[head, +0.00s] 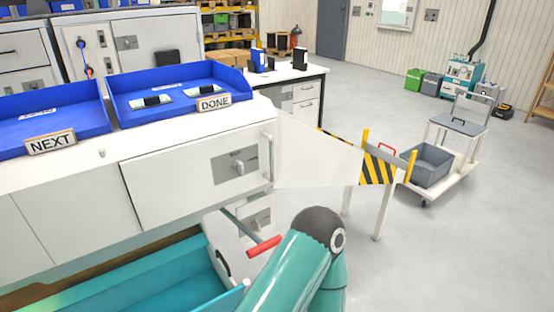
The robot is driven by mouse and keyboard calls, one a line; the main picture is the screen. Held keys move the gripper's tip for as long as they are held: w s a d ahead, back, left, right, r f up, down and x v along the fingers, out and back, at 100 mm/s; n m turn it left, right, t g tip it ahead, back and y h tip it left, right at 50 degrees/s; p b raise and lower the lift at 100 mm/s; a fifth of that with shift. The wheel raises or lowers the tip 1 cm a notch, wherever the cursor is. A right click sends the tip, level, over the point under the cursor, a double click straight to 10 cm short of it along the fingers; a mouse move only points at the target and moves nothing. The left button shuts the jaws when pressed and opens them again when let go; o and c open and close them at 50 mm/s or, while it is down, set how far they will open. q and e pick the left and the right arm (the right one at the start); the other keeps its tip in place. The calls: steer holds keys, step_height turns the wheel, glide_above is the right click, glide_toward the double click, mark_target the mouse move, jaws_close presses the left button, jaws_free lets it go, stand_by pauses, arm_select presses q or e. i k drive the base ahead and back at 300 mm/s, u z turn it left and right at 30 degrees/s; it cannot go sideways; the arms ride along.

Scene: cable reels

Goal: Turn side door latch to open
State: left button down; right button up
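A latch (238,167) on a grey plate is on the right part of the white cabinet front door panel (170,184). That panel looks flush with the cabinet. A second white panel (315,152) juts out to the right from the cabinet's right end, beside a thin upright bar (268,150). I cannot tell whether it is the side door standing open, and no latch shows on it. A teal arm of mine with a dark round joint rises at the bottom middle, in front of the cabinet's lower right. Neither gripper shows.
Blue trays marked NEXT (50,143) and DONE (214,103) sit on the cabinet top. A red-handled lever (263,246) is left of my arm. A striped yellow-black barrier (378,168) and a cart with a grey bin (427,163) stand right. Floor at lower right is clear.

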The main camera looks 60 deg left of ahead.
mark_target(237, 165)
steer(key=z, duration=0.25)
steer(key=i, duration=0.55)
steer(key=u, duration=1.6)
steer(key=i, duration=0.3)
steer(key=u, duration=4.05)
steer(key=i, duration=0.15)
steer(key=z, duration=2.85)
steer(key=k, duration=0.4)
steer(key=u, duration=0.4)
